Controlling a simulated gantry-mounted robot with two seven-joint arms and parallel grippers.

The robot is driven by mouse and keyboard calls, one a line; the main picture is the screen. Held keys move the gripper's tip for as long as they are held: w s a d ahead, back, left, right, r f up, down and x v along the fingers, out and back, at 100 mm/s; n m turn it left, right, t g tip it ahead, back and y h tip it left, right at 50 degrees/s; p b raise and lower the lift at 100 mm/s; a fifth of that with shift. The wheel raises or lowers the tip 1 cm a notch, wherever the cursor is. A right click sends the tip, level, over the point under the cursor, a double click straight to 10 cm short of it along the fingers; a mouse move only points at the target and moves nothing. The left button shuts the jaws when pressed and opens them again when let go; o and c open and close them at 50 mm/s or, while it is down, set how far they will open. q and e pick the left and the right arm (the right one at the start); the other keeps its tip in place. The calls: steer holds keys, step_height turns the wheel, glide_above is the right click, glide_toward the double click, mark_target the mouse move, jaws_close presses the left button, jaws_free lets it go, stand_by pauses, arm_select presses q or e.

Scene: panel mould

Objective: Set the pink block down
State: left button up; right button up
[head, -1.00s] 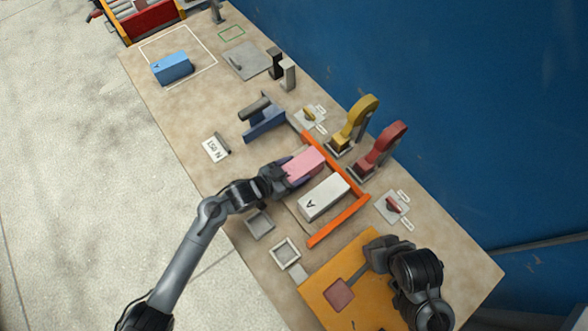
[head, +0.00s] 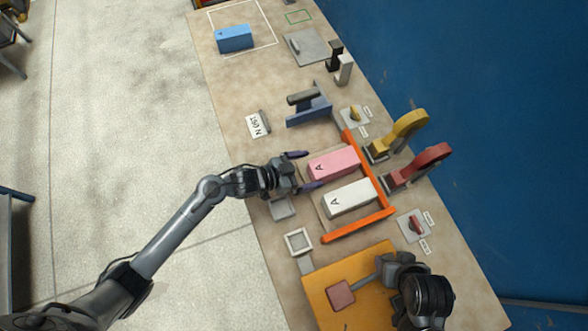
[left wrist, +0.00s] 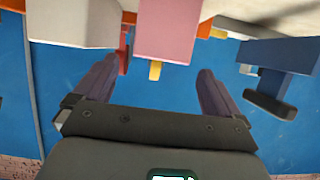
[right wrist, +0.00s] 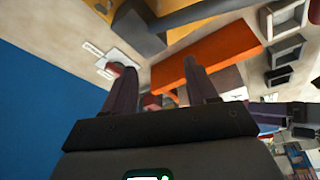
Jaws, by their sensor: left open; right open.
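In the left wrist view the pink block (left wrist: 168,30) is at the top, between and beyond the fingers. My left gripper (head: 303,171) is open and empty, just left of the pink block and apart from it. My right gripper (head: 378,268) is open over the yellow board at the lower right; its fingers (right wrist: 165,90) show empty in the right wrist view.
A yellow clamp (head: 402,132) and a red clamp (head: 421,164) stand right of the frame. A blue stand (head: 312,110) is behind it. A blue block (head: 234,39) lies far back. The table's left middle is mostly bare around a 150 N card (head: 256,125).

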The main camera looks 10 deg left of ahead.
steer(key=shift+r, duration=0.15)
steer(key=shift+d, duration=0.15)
arm_select(q)
steer(key=s+a+r+n+g+y, duration=0.2)
steer(key=s+a+n+y, duration=0.2)
steer(key=s+a, duration=0.4)
steer(key=s+a+r+n+g+y, duration=0.1)
steer(key=s+a+n+y, duration=0.3)
steer(key=s+a, duration=0.5)
steer(key=s+g+y, duration=0.1)
steer(key=s+y, duration=0.1)
steer(key=s, duration=0.1)
steer(key=shift+r+n+y, duration=0.35)
steer(key=shift+n+y, duration=0.05)
steer(key=shift+r, duration=0.15)
arm_select(e)
steer(key=shift+r, duration=0.1)
